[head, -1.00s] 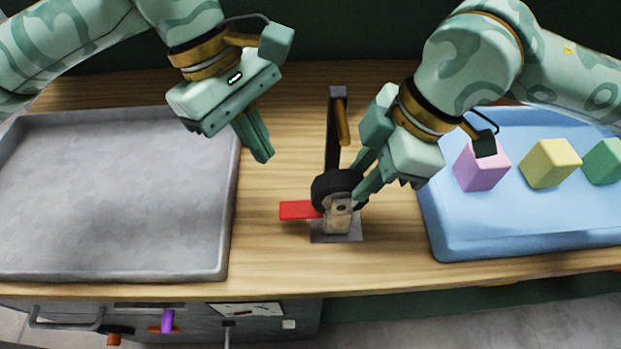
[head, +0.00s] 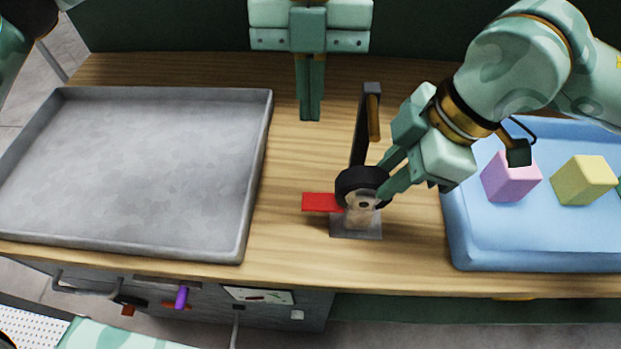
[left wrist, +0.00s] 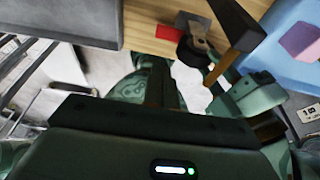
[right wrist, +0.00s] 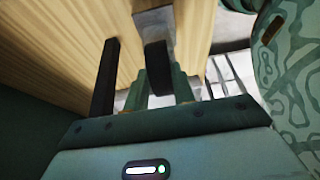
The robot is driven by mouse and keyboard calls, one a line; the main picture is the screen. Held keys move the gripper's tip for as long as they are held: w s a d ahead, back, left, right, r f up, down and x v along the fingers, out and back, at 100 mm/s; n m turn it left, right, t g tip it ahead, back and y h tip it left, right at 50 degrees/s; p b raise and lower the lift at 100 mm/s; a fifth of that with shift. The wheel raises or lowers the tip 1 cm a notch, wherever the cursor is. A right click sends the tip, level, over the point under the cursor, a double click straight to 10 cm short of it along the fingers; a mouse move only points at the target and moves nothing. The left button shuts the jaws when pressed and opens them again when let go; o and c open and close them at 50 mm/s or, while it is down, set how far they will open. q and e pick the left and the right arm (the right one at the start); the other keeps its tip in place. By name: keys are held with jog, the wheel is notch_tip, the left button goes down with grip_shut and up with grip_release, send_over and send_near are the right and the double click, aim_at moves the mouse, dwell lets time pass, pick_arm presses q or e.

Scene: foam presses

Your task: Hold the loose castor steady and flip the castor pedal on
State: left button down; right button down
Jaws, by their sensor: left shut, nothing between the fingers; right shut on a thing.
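The castor has a black wheel (head: 356,183) in a pale fork on a grey metal base plate (head: 357,229). Its red pedal (head: 320,202) sticks out flat to the left. My right gripper (head: 383,182) is shut on the castor from the right; the right wrist view shows the wheel (right wrist: 157,67) between its fingers. My left gripper (head: 311,112) is shut and empty, pointing down above the table, behind the pedal and apart from it. The left wrist view also shows the wheel (left wrist: 192,49) and the red pedal (left wrist: 168,32).
A dark post (head: 363,130) with an orange-brown bar (head: 374,117) stands right behind the castor, close to both grippers. A grey tray (head: 258,170) lies left; a blue tray (head: 480,254) with coloured blocks lies right. Bare wood separates the grey tray from the castor.

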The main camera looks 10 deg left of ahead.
aim_at(310, 201)
dwell(0.3)
pick_arm(q)
jog(key=x, duration=0.8)
jog(key=w+x, duration=0.1)
jog(key=x, duration=0.4)
jog(key=shift+f, duration=0.6)
jog(key=shift+f, duration=0.1)
